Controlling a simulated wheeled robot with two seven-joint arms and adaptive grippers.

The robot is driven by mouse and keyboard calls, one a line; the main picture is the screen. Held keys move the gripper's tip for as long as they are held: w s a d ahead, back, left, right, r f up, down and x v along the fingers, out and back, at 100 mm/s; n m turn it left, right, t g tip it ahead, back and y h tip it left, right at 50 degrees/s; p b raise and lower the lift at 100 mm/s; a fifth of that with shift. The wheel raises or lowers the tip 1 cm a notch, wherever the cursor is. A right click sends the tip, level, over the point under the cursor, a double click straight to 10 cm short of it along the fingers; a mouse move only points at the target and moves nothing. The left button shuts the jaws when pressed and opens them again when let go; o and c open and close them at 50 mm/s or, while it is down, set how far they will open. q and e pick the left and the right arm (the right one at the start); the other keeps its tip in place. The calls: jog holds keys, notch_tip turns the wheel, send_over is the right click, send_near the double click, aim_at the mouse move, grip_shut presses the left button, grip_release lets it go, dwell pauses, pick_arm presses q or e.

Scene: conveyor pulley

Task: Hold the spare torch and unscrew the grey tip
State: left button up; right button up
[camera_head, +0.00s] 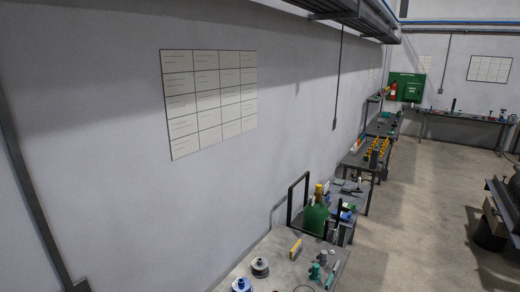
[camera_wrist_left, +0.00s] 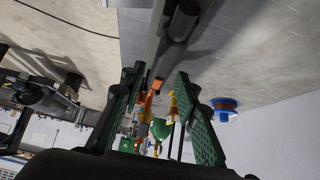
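I cannot make out the spare torch or its grey tip in either view. My left gripper (camera_wrist_left: 159,72) shows in the left wrist view, with its two green-padded fingers spread apart. The gap between them shows only things farther off, including an orange part (camera_wrist_left: 146,103) and a green item with yellow beside it (camera_wrist_left: 160,129). No object is clearly held. Neither gripper shows in the head view, and my right gripper is in neither view.
Open floor (camera_head: 420,200) lies to the right.

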pick_arm(q)
jog(key=shift+w, duration=0.5)
jog(key=shift+s+a+r, duration=0.1)
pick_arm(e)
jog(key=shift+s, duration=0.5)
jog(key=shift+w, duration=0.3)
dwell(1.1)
pick_arm(q)
jog(key=o, duration=0.4)
